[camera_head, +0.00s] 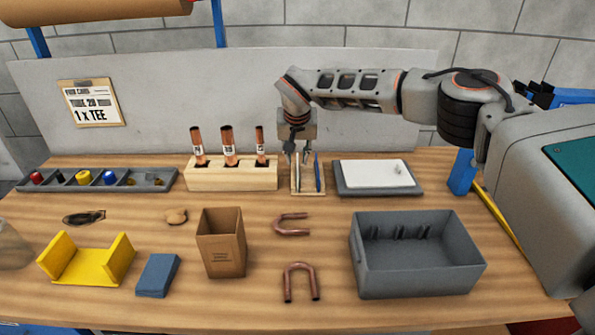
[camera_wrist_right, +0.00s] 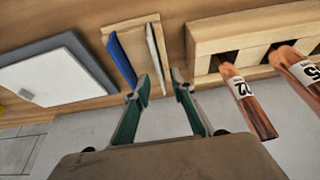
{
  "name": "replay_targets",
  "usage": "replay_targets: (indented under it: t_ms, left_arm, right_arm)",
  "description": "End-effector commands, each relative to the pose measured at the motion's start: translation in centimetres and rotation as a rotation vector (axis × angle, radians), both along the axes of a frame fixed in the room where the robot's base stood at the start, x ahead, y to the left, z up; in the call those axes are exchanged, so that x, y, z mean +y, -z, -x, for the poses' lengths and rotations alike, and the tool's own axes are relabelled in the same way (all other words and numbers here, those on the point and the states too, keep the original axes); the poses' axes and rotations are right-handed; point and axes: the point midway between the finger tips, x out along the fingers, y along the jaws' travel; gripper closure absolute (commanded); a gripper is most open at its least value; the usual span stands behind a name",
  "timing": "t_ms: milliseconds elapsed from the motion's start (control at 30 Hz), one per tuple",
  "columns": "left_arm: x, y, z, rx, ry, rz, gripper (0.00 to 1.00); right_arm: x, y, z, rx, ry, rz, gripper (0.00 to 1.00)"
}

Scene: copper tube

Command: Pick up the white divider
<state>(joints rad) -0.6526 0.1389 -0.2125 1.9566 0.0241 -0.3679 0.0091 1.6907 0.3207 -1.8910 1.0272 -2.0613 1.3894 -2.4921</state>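The white divider (camera_head: 297,175) stands on edge in a small wooden rack (camera_head: 309,193), beside a blue divider (camera_head: 317,172). In the right wrist view, the white divider (camera_wrist_right: 156,48) is a thin pale slat, with the blue divider (camera_wrist_right: 121,60) to its left. My right gripper (camera_head: 297,157) is over the rack. In the wrist view, its two green-grey fingers (camera_wrist_right: 160,80) are apart, with the white divider's near end lined up between them. Whether they touch it I cannot tell. My left gripper is not in view.
A wooden block with copper tubes (camera_head: 231,178) stands close left of the rack, and a grey tray with a white pad (camera_head: 374,174) close right. In front are copper bends (camera_head: 300,281), a cardboard box (camera_head: 221,243) and a grey bin (camera_head: 416,270).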

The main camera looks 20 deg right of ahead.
Motion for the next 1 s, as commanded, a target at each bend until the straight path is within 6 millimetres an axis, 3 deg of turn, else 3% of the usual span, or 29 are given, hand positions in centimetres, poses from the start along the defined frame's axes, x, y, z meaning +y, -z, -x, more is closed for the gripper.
replay_targets:
  t_ms: [200,567,667,1000]
  left_arm:
    - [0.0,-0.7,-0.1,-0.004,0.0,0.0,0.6]
    - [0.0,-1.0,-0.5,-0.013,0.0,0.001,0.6]
    - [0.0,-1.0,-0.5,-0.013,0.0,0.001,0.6]
    - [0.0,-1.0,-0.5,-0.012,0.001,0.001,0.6]
  right_arm:
    - [-0.4,3.1,-1.0,0.002,0.001,0.0,0.76]
    - [-0.6,3.9,-1.3,0.0,0.0,0.001,0.76]
    - [-0.6,3.9,-1.3,0.0,0.0,0.001,1.0]
    - [-0.6,3.9,-1.4,0.0,0.0,0.001,1.0]
